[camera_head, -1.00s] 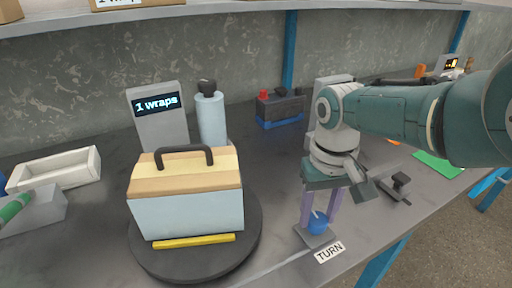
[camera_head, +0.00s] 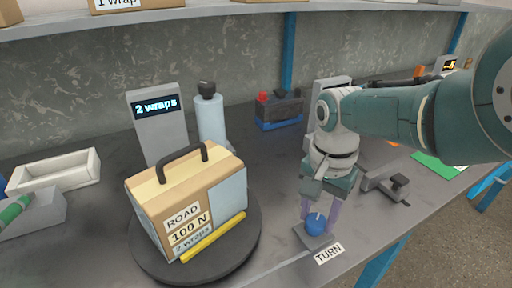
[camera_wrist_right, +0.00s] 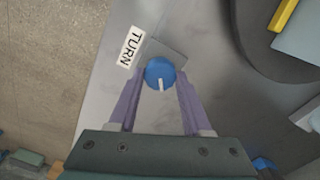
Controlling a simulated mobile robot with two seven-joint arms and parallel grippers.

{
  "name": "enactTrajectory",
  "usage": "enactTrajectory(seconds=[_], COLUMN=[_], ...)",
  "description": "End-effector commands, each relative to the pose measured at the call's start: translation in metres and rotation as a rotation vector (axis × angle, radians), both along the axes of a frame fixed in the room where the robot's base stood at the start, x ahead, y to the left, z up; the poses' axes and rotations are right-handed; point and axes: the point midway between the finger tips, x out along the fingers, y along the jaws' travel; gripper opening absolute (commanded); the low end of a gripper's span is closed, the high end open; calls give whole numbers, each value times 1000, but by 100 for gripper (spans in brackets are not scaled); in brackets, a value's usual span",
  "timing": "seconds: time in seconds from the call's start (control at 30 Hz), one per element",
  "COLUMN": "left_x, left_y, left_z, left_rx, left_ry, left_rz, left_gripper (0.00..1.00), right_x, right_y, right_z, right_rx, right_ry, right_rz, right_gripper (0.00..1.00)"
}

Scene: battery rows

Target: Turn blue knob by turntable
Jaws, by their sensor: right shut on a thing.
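The blue knob (camera_head: 315,224) sits on a small grey plate at the table's front edge, beside a "TURN" label (camera_head: 329,253). My right gripper (camera_head: 318,213) points down over it, its purple fingers shut on the knob's two sides. In the right wrist view, the knob (camera_wrist_right: 160,72) with its white pointer line lies between the fingertips (camera_wrist_right: 160,78). The dark round turntable (camera_head: 245,242) is left of the knob. It carries a cardboard box (camera_head: 155,204) with a black handle, a "ROAD 100 N 2 wraps" label and pale blue wrap. My left gripper is not in view.
A grey display (camera_head: 157,122) reading "2 wraps" and a pale blue roll (camera_head: 210,120) stand behind the turntable. A yellow bar (camera_head: 213,238) lies at the turntable's front. A white tray (camera_head: 62,173) is at left, a black-and-blue battery (camera_head: 280,107) at the back.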

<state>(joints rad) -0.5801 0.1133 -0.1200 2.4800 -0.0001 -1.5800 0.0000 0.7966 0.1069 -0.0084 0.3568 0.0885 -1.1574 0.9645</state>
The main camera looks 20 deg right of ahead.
Motion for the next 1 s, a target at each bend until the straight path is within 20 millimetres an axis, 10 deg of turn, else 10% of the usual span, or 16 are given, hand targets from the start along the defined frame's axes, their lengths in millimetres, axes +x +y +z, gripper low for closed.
enactTrajectory(seconds=[0.77, 0.8, 1.0], left_x=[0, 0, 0], left_y=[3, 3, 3], left_z=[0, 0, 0], left_rx=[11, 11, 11], left_ry=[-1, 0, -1], left_rz=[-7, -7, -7], left_gripper=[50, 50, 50], right_x=[0, 0, 0], right_y=[-1, -1, 0], right_z=[0, 0, 0], right_rx=[-2, -2, -1], right_ry=[-1, -1, 0], right_rz=[-94, -94, -94], right_gripper=[0, 53, 76])
